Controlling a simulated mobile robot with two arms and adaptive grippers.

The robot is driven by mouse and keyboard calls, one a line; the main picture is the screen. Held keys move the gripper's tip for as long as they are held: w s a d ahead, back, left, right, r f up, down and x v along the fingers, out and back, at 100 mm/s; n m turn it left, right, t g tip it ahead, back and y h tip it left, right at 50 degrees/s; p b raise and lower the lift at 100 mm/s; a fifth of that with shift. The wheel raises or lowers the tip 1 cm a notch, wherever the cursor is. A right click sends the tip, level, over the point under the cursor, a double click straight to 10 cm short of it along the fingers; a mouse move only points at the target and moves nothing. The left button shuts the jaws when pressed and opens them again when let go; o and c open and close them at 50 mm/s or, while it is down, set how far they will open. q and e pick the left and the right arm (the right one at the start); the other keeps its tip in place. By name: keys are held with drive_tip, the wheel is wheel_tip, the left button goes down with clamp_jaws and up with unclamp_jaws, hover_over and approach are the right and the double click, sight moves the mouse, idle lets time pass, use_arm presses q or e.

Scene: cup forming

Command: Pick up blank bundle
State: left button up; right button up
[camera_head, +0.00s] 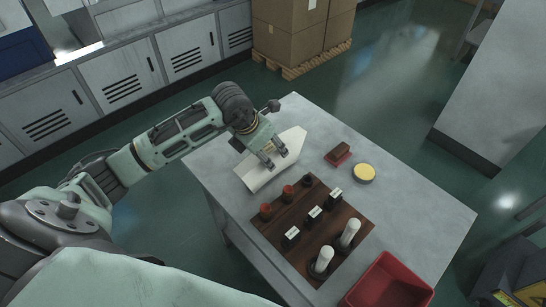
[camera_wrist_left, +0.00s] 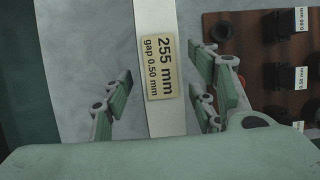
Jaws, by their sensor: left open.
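A cream-white blank bundle (camera_head: 257,175) lies on the grey table near its far left side. My left gripper (camera_head: 272,158) is over it, fingers pointing down, and hides part of it. In the left wrist view, a pale strip (camera_wrist_left: 162,28) with a label reading "255 mm gap 0.50 mm" (camera_wrist_left: 164,67) runs between the spread fingers of the left gripper (camera_wrist_left: 160,98). The fingers are open, with gaps showing on both sides of the strip. I cannot tell how deep they reach around it. My right gripper is not in view.
On the table (camera_head: 428,218) are a brown board (camera_head: 283,232) with several small labelled blocks, knobs and white cylinders, a brush-like block (camera_head: 338,155), a yellow-topped round tin (camera_head: 364,172) and a red bin (camera_head: 383,287). Cardboard boxes (camera_head: 300,30) stand on a pallet behind.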

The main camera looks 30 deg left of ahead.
use_arm(q)
drive_tip(key=p+x, duration=0.1)
drive_tip(key=x, duration=0.4)
drive_tip(key=shift+s+d, duration=0.1)
drive_tip(key=shift+s, duration=0.05)
clamp_jaws()
idle(0.4)
drive_tip(key=shift+r, duration=0.15)
